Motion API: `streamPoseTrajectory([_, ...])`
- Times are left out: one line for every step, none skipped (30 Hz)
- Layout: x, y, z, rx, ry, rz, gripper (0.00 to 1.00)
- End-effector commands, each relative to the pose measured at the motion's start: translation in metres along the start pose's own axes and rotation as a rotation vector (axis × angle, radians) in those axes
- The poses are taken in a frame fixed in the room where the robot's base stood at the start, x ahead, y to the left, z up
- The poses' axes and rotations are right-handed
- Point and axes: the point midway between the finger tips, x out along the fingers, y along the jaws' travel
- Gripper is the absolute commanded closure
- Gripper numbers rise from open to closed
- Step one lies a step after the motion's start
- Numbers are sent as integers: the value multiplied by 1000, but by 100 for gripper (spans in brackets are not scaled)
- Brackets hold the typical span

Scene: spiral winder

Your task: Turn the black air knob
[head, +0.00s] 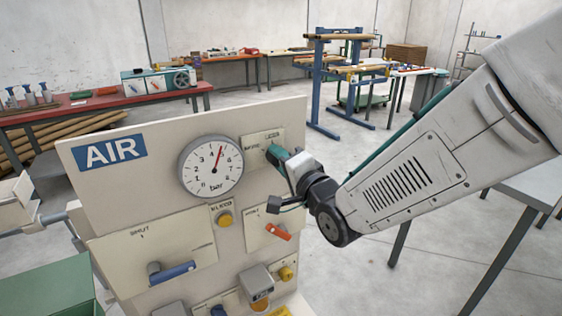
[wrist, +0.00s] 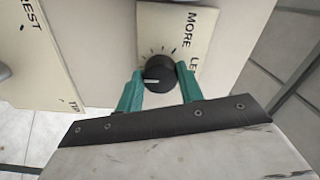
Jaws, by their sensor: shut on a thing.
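The black air knob (wrist: 159,74) sits on a cream plate marked "MORE" with tick marks around it, in the wrist view. It is round with a pale pointer line that points left in that picture. My gripper (wrist: 158,84) has its two green fingers on either side of the knob, shut on it. In the head view my gripper (head: 276,157) is at the upper right of the AIR panel (head: 120,190), and the knob is mostly hidden there behind the fingers. The round gauge (head: 211,167) is left of the knob, its red needle pointing up and slightly right.
Below on the panel are a blue lever (head: 178,271), a yellow button (head: 225,220), a red-orange lever (head: 277,231) and a grey box (head: 256,281). A green box (head: 50,292) stands at the lower left. Benches with tools stand behind, with open floor between.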

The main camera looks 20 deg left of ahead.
Motion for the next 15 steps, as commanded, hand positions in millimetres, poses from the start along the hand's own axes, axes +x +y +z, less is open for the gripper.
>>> streamPoseTrajectory([0, 0, -1, 1, 3, 1, 55])
streamPoseTrajectory([0, 0, -1, 1, 3, 1, 46])
streamPoseTrajectory([0, 0, -1, 0, 2, 1, 41])
streamPoseTrajectory([0, 0, -1, 0, 2, 1, 41])
streamPoseTrajectory([0, 0, -1, 0, 2, 0, 41])
streamPoseTrajectory([0, 0, -1, 0, 2, 1, 41])
streamPoseTrajectory([0, 0, -1, 0, 2, 0, 41])
streamPoseTrajectory([0, 0, -1, 0, 1, 0, 41])
streamPoseTrajectory([0, 0, -1, 0, 1, 0, 41])
streamPoseTrajectory([0, 0, 0, 0, 1, 0, 41])
streamPoseTrajectory([-1, 0, 0, 0, 1, 0, 41])
streamPoseTrajectory([-2, 0, -1, 0, 1, 0, 41])
streamPoseTrajectory([-4, 0, -1, 0, 1, 0, 41])
streamPoseTrajectory([-7, 0, -1, 0, 2, 0, 41])
streamPoseTrajectory([-12, 0, -1, 0, 2, 0, 41])
